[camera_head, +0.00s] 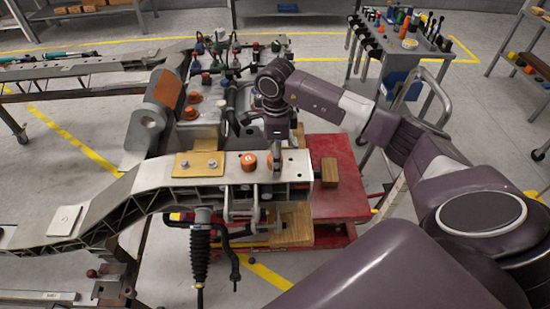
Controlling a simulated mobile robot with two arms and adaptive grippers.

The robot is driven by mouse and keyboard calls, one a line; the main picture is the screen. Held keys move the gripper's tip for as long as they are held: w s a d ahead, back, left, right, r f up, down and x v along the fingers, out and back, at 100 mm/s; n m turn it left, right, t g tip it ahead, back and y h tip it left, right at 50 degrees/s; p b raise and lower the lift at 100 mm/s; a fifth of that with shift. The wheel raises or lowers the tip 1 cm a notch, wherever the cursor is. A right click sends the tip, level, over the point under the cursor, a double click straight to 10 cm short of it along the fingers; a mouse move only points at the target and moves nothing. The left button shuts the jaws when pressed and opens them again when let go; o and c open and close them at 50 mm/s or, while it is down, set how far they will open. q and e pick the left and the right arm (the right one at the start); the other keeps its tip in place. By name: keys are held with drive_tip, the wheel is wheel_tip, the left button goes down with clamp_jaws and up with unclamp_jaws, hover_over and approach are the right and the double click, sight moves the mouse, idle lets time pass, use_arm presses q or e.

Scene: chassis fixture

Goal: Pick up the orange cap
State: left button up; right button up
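An orange cap (250,160) stands on the flat end of the grey chassis rail, near its right end. My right gripper (273,163) points down just to the right of this cap, close to it. Its fingers are small and partly hidden by the wrist, so I cannot tell whether they are open or touch the cap. More orange cap-like parts (190,114) sit on the grey housing behind the rail. My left gripper is not in view.
A tan plate (198,164) with two bolts lies on the rail left of the cap. A red lift table (345,190) with wooden blocks is under the rail's right end. A tool cart (410,50) stands at the back right. Hoses and fittings crowd the area behind.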

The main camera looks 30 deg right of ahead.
drive_tip(key=c, duration=0.9)
wheel_tip(320, 180, up, 20)
drive_tip(key=shift+b, duration=0.7)
